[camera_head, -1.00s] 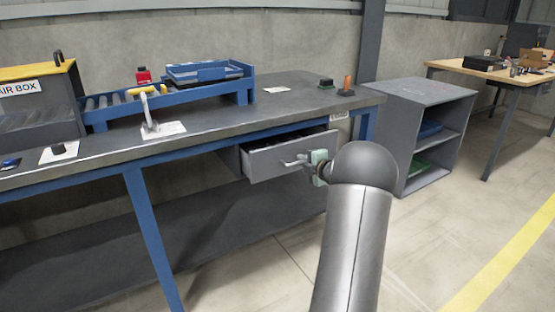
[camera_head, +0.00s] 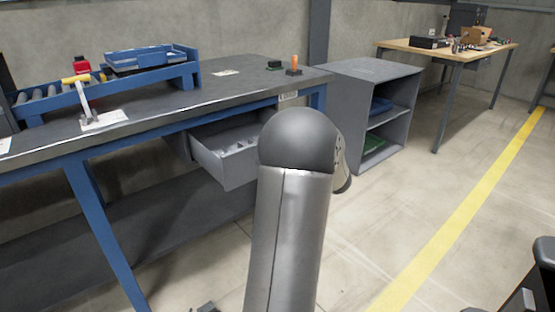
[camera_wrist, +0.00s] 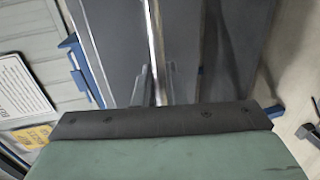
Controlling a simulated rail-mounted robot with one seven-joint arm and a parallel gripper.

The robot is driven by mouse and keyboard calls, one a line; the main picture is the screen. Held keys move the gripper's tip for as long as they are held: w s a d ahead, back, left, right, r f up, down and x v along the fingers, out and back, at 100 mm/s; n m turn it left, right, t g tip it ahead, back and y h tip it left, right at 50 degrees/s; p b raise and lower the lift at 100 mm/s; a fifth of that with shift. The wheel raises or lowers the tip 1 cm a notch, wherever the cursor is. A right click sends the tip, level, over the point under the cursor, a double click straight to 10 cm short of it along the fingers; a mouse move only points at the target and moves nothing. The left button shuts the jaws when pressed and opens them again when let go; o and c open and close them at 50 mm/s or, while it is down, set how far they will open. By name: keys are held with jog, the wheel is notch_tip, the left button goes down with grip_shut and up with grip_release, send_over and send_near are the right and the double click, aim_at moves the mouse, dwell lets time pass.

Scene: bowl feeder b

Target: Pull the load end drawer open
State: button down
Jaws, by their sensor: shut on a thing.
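The load end drawer (camera_head: 222,169) is a grey drawer under the right end of the workbench. It is pulled well out in the head view, and its inside with small dividers shows. My arm covers the right part of its front and the handle there. My gripper is hidden behind my arm in the head view. In the wrist view my gripper (camera_wrist: 155,86) has its narrow fingers close together and shut at the drawer handle, against dark grey panels.
The workbench (camera_head: 215,95) carries a roller conveyor with a blue tray (camera_head: 140,58). A grey open shelf unit (camera_head: 365,75) stands right of the bench. A wooden table (camera_head: 470,52) is farther back. The floor between the shelf and the yellow line (camera_head: 460,215) is clear.

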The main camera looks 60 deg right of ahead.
jog(key=c, duration=1.6)
grip_release()
jog(key=shift+c, duration=0.2)
jog(key=p+v, duration=0.3)
jog(key=v, duration=1.4)
jog(key=shift+s, duration=0.2)
